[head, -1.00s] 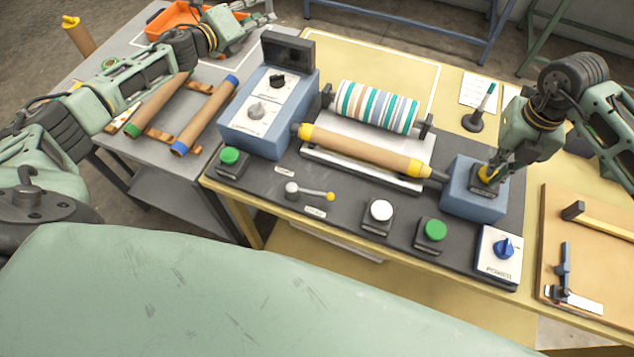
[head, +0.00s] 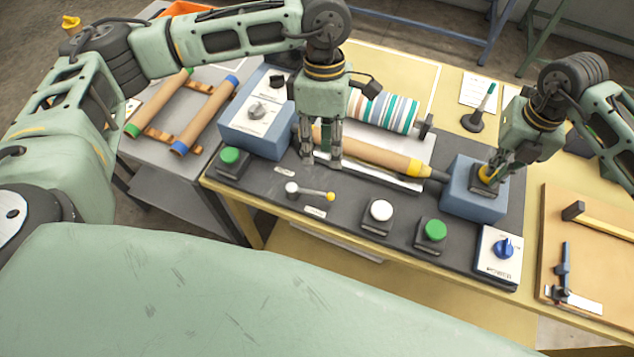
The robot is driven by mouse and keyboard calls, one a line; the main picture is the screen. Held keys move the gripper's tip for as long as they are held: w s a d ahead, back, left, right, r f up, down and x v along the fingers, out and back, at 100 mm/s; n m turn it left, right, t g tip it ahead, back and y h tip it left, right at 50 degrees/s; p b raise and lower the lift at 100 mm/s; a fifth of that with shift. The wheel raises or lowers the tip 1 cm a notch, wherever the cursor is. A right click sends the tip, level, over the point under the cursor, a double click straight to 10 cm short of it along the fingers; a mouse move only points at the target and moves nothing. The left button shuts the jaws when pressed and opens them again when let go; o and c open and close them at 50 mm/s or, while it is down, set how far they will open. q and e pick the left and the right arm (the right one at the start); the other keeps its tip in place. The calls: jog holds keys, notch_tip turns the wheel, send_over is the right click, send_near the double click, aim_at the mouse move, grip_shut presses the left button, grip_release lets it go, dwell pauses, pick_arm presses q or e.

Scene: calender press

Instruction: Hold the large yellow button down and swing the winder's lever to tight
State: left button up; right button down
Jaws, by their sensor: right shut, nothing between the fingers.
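The large yellow button (head: 487,174) sits on a blue box (head: 470,198) at the right of the dark panel. My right gripper (head: 490,177) is shut and empty, its fingertips down at the button; they partly hide it, and I cannot tell how far it is pressed. The winder's lever (head: 313,192) has a grey pivot at left and a yellow knob at right, pointing right. Small labels lie above and below it, too small to read. My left gripper (head: 321,162) is open and empty, pointing down above the panel, just beyond the lever.
A yellow-ended roll (head: 385,154) lies behind the lever, partly hidden by my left gripper. White (head: 381,210) and green (head: 435,230) buttons stand right of the lever, and another green button (head: 230,157) at left. A blue control box (head: 245,135) rises behind.

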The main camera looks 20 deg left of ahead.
aim_at(310, 194)
pick_arm(q)
jog(key=shift+y, duration=0.4)
jog(key=x, duration=0.8)
jog(key=a+x, duration=0.1)
jog(key=x, duration=0.3)
jog(key=shift+c, duration=0.5)
grip_shut()
